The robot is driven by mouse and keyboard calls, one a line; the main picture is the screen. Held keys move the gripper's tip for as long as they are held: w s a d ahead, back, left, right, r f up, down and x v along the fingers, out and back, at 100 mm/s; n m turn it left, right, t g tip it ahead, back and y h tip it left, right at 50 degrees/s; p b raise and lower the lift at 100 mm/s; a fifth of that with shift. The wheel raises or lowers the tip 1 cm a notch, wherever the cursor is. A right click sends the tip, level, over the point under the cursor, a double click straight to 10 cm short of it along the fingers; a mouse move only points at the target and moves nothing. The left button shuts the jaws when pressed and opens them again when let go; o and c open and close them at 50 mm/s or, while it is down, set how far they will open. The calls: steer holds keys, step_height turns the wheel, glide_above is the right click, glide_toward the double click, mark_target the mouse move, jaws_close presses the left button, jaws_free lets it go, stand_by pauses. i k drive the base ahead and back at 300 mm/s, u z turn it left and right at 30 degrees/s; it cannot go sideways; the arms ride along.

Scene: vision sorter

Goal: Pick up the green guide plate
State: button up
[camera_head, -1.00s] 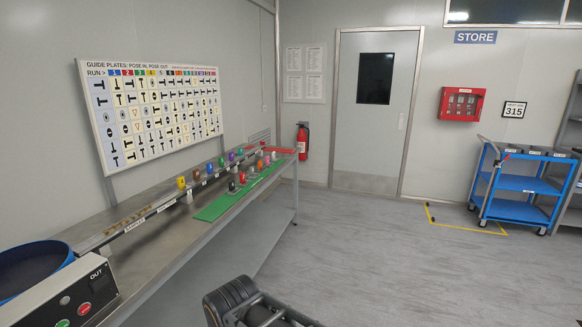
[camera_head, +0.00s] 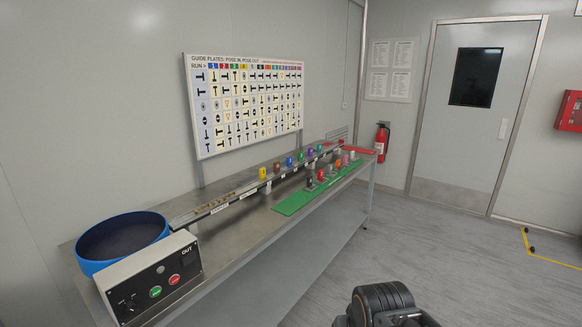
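Several small coloured pieces stand in a row along the rail on the steel bench. A green one (camera_head: 300,157) stands between a blue one (camera_head: 289,161) and a purple one (camera_head: 310,153). Another greenish one (camera_head: 319,148) stands further along, past the purple one. They are small and far off, so I cannot tell for sure which is the green guide plate. Only a dark, rounded part of my own arm shows at the bottom right of the picture, well apart from the bench. My gripper's fingers are not in view.
A green strip (camera_head: 290,206) lies along the bench front, with more coloured pieces at its back edge. A blue bowl (camera_head: 122,238) and a control box (camera_head: 150,278) stand at the near end. A chart board (camera_head: 247,104) stands behind. The floor at the right is clear.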

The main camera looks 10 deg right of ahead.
mark_target(300, 155)
steer(key=z, duration=0.35)
steer(key=k, duration=0.5)
steer(key=z, duration=0.95)
steer(key=i, duration=3.05)
steer(key=u, duration=0.45)
steer(key=i, duration=1.15)
steer(key=u, duration=1.9)
steer(key=i, duration=1.05)
steer(key=u, duration=0.9)
